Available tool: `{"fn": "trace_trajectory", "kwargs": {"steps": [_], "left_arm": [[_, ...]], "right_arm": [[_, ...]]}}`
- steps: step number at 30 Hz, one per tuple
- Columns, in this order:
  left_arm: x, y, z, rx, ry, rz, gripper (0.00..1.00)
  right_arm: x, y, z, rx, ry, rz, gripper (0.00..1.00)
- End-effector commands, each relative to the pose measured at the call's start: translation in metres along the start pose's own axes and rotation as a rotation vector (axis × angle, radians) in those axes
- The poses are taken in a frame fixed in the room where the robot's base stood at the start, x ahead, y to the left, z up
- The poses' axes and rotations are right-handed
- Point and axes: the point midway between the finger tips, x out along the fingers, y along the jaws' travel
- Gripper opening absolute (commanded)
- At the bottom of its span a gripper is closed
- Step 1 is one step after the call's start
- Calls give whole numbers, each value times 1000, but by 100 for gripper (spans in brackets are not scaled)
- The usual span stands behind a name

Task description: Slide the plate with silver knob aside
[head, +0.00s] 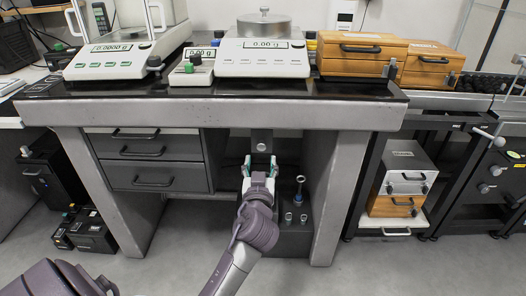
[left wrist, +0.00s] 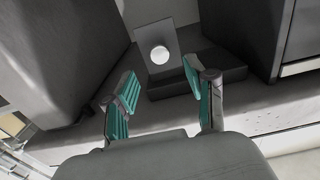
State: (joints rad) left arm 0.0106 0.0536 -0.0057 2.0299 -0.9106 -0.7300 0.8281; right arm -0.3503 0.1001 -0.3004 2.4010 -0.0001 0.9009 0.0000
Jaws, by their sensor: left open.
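The plate with the silver knob (head: 262,136) is a small grey plate standing upright under the weighing table, in the opening right of the drawers. Its round silver knob (head: 261,147) faces me. My left gripper (head: 260,164) is in front of and just below the plate in the head view, open and empty. In the left wrist view the plate (left wrist: 152,38) and the bright knob (left wrist: 160,55) lie beyond the two parted green-padded fingers (left wrist: 158,82). The gap between fingers and knob is clear there. My right gripper is out of view.
Drawers (head: 155,176) flank the opening on the left and a thick table leg (head: 340,190) on the right. A dark block (head: 297,236) with metal pieces stands on the floor by the opening. Balances (head: 262,58) and wooden boxes (head: 360,57) are on the tabletop.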

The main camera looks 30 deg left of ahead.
Motion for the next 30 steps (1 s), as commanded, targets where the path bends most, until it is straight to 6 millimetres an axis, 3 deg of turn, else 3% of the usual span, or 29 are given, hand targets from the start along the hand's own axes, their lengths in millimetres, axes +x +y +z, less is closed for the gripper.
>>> {"fn": "trace_trajectory", "kwargs": {"steps": [3,9,15,23,30], "left_arm": [[26,0,1,4,4,0,55],[55,0,2,2,0,0,55],[66,0,1,1,-1,0,55],[67,0,1,1,-1,1,55],[67,0,1,1,-1,1,15]], "right_arm": [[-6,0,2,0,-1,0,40],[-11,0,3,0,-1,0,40],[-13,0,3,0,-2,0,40],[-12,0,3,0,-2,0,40],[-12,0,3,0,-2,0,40]]}}
